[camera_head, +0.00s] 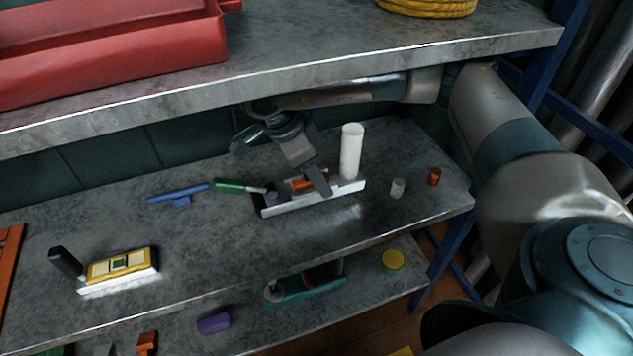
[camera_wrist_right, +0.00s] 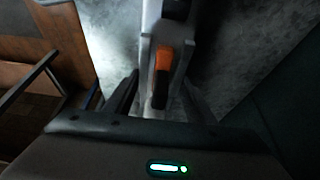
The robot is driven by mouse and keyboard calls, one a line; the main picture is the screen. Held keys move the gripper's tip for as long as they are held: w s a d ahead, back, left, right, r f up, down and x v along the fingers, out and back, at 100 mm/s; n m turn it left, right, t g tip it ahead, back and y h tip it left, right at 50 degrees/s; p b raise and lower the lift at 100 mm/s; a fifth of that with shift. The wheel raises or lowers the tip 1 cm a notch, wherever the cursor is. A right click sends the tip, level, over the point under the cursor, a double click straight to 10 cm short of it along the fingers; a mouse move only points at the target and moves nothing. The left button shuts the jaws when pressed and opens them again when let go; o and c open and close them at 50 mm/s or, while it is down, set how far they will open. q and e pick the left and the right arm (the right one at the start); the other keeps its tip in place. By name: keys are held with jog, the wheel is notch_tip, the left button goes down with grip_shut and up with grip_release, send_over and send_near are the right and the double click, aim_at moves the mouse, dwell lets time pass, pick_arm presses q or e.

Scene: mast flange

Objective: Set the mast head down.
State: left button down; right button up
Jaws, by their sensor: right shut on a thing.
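My right gripper (camera_head: 318,184) reaches under the upper shelf from the right. It is shut on a long pale piece (camera_head: 322,199) with an orange part, which I take to be the mast head. In the right wrist view the orange part (camera_wrist_right: 163,58) sits in a pale channel between the fingers (camera_wrist_right: 160,98). A white cylinder (camera_head: 351,150) stands upright at the right end of this piece, and a dark part is at its left end. I cannot tell whether the piece rests on the shelf or hangs just above it. My left gripper is not in view.
The grey middle shelf (camera_head: 225,250) has free room at its front. A green-handled tool (camera_head: 232,186), a blue tool (camera_head: 180,193), a yellow block (camera_head: 122,266), a small grey cylinder (camera_head: 397,188) and a brown one (camera_head: 434,176) stand around. The upper shelf (camera_head: 300,72) overhangs my gripper.

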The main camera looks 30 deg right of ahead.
notch_tip(320, 180, down, 2)
jog(key=shift+f, duration=0.25)
jog(key=shift+f, duration=0.1)
jog(key=o, duration=1.4)
